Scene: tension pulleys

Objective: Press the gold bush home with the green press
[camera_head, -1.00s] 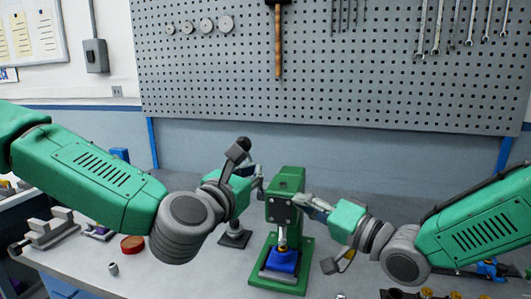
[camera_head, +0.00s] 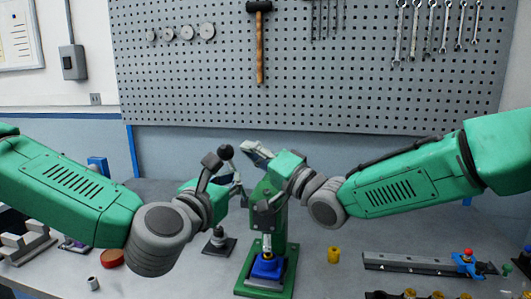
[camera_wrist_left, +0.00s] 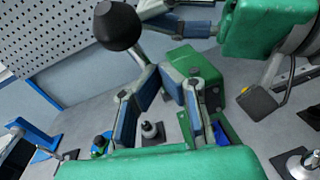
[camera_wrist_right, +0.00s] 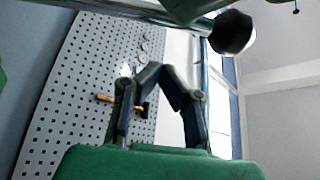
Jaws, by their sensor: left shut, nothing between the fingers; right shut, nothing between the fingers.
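The green press (camera_head: 275,228) stands mid-table on its base, with a blue block (camera_head: 267,267) under its ram. Its lever rises to a black ball knob (camera_head: 226,152), left of the press top; the knob also shows in the left wrist view (camera_wrist_left: 118,25) and right wrist view (camera_wrist_right: 232,30). A yellow-gold cylinder (camera_head: 333,255) stands right of the press; I cannot tell whether it is the gold bush or whether a bush sits in the block. My left gripper (camera_head: 238,188) is shut and empty beside the press, below the knob. My right gripper (camera_head: 250,147) is shut and empty, above the press, right of the knob.
A grey rail (camera_head: 410,264) with a blue piece lies at right. A dark-based post (camera_head: 218,242) stands left of the press. A red round dish (camera_head: 110,258) and small metal cylinder (camera_head: 93,283) lie farther left. A pegboard (camera_head: 320,85) stands behind.

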